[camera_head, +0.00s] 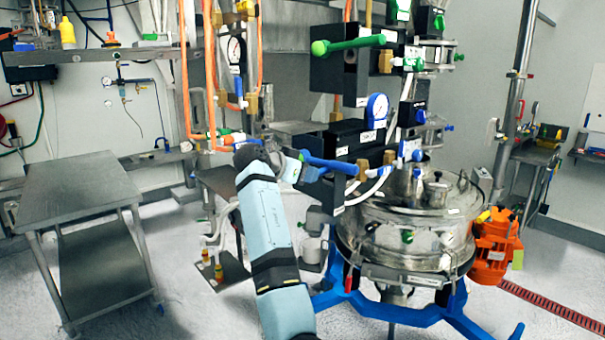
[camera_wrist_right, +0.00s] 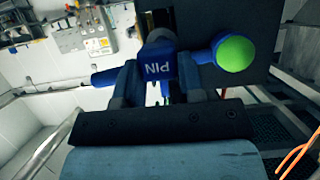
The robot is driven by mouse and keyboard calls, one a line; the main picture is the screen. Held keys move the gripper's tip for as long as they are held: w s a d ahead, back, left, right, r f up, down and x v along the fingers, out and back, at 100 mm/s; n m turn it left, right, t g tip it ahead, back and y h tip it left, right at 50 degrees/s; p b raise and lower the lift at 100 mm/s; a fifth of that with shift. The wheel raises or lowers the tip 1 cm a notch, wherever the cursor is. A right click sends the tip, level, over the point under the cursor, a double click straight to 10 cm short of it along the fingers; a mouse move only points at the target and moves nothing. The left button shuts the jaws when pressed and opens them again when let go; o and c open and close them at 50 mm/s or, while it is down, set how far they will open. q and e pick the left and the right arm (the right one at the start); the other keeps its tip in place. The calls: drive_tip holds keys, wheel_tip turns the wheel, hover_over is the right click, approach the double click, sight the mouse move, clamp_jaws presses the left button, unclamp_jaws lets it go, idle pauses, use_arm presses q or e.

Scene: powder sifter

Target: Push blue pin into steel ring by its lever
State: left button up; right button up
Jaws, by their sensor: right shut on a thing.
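In the right wrist view the blue part (camera_wrist_right: 160,66), lettered PIN upside down, sits between the fingers. My right gripper (camera_head: 297,168) is at the lever's left end; in the wrist view (camera_wrist_right: 158,82) its fingers are shut on the blue part. The contact is partly hidden by the gripper in the head view. I cannot make out the steel ring for certain. My left gripper is not in view.
A green-tipped lever (camera_head: 348,44) sits above on the same machine. The steel sifter drum (camera_head: 408,240) stands below right on a blue frame (camera_head: 352,304), with an orange motor (camera_head: 494,246) beside it.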

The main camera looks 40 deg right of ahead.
drive_tip(key=shift+d, duration=0.95)
drive_tip(key=o, duration=1.1)
drive_tip(key=shift+c, duration=0.2)
drive_tip(key=shift+a, duration=0.1)
drive_tip(key=w+b+v, duration=0.1)
drive_tip(key=v, duration=1.2)
drive_tip(key=shift+s+a+r+b, duration=0.25)
drive_tip(key=shift+s+a+b, duration=0.1)
drive_tip(key=shift+s+b, duration=0.05)
